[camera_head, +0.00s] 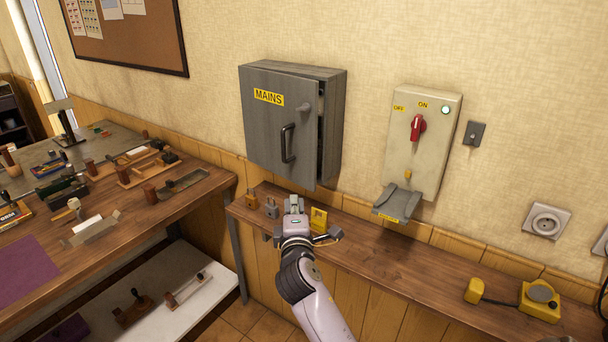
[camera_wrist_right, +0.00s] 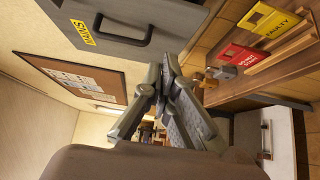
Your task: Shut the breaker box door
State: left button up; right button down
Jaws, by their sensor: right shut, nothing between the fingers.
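The grey breaker box (camera_head: 334,115) hangs on the wall, with a yellow MAINS label on its door (camera_head: 264,130). The door stands slightly ajar, with a dark gap along its right edge. A dark bar handle (camera_head: 288,143) and a small knob (camera_head: 304,107) are on its front. My right gripper (camera_head: 294,203) is shut and empty, below the door and over the narrow shelf. The right wrist view shows the gripper's fingers (camera_wrist_right: 168,78) together, apart from the door (camera_wrist_right: 140,30) and its handle (camera_wrist_right: 124,38). My left gripper is not in view.
The wooden shelf (camera_head: 400,262) runs under the box, holding padlocks (camera_head: 271,208) and a yellow tag (camera_head: 319,219). A switch box (camera_head: 425,150) with a red handle is on the wall to the right. A cluttered workbench (camera_head: 150,225) stands left.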

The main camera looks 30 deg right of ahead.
aim_at(311, 172)
jog(key=p+x, duration=0.1)
jog(key=x, duration=0.3)
jog(key=s+d+p+x, duration=0.1)
jog(key=x, duration=0.2)
jog(key=d+p+x, duration=0.1)
jog(key=x, duration=0.3)
jog(key=shift+w+d, duration=0.15)
jog(key=shift+d, duration=0.25)
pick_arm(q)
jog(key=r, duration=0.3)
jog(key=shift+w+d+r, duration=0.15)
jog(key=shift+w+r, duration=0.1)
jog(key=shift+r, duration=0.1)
pick_arm(e)
jog(key=d, duration=0.3)
jog(key=shift+w+d, duration=0.35)
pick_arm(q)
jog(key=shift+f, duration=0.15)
pick_arm(e)
jog(key=shift+f, duration=0.1)
jog(key=shift+a, duration=0.2)
